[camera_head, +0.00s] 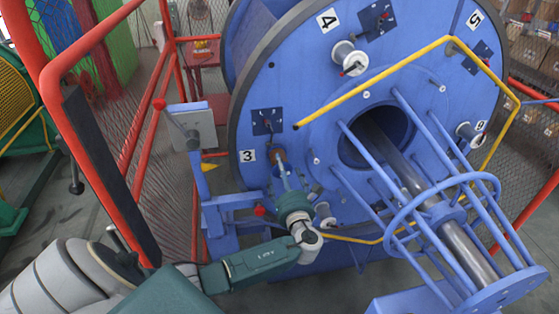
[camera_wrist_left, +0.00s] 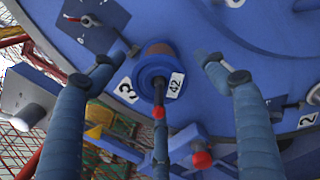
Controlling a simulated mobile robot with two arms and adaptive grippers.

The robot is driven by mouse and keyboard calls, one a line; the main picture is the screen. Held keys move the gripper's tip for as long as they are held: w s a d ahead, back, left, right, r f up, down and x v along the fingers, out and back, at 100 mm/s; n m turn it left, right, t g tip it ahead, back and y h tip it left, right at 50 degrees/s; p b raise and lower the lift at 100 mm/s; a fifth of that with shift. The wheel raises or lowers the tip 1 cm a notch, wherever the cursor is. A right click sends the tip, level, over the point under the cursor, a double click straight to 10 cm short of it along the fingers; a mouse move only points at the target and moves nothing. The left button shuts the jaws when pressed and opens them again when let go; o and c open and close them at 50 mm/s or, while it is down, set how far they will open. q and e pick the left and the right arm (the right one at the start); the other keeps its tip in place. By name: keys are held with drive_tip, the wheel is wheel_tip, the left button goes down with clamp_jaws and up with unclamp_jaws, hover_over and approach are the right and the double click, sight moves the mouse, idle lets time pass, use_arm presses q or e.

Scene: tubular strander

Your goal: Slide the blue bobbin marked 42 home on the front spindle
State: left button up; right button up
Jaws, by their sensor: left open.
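The blue bobbin marked 42 (camera_wrist_left: 151,68) has a brown winding and a white 42 label. It is at the disc face beside the white 3 plate, with a dark rod with a red tip (camera_wrist_left: 158,112) in front of it. In the head view its brown part (camera_head: 278,156) shows behind my fingers. I cannot tell whether it touches the disc. My left gripper (camera_wrist_left: 167,56) is open, with one finger on each side of the bobbin and no clear contact. In the head view the gripper (camera_head: 283,176) partly hides the bobbin. My right gripper is in neither view.
The large blue disc (camera_head: 290,95) carries other silver spools, one of them near the 4 plate (camera_head: 350,58). A yellow tube (camera_head: 375,82) and a blue cage with a shaft (camera_head: 460,240) stand to the right. A red rail (camera_head: 100,165) is close on the left.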

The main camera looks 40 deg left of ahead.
use_arm(q)
drive_tip(key=p+v, duration=0.3)
drive_tip(key=v, duration=0.4)
drive_tip(key=shift+s, duration=0.15)
drive_tip(key=shift+d, duration=0.1)
idle(0.6)
